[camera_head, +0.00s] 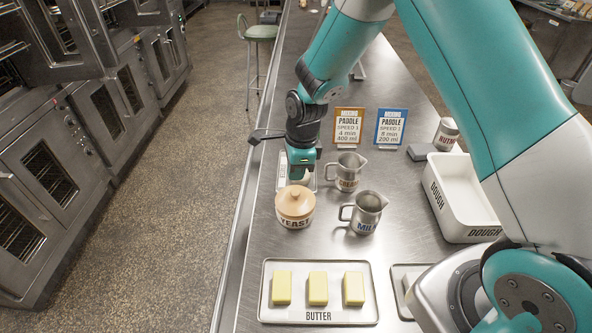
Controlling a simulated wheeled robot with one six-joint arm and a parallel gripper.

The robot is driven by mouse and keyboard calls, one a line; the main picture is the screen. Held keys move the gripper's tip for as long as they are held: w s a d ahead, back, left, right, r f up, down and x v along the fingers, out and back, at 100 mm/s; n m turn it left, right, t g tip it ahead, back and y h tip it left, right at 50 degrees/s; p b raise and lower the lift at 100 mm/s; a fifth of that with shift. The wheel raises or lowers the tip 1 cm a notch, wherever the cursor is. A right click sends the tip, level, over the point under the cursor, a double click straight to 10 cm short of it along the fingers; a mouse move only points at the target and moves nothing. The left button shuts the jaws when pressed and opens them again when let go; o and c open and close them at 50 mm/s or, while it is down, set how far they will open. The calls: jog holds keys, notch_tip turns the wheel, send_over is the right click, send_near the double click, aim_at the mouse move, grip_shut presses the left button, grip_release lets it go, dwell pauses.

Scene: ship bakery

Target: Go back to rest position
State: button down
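My gripper (300,172) is at the end of my teal and black arm and points down over the steel counter. No held object can be made out. A flat pale item (281,170) shows partly beneath the gripper.
A milk jug (366,213) stands right of the jar. A butter tray (318,316) with three blocks lies in front. A white dough bin (437,205) is at right. Two mixing cards (349,127) stand behind. Ovens (60,170) line the left wall; a stool (258,32) stands beyond the counter.

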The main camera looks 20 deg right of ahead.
aim_at(295, 192)
jog(key=shift+f, duration=0.25)
jog(key=shift+f+b, duration=1.8)
jog(key=shift+f, duration=0.6)
jog(key=shift+r, duration=0.1)
jog(key=shift+r+p, duration=2.75)
jog(key=shift+r, duration=0.8)
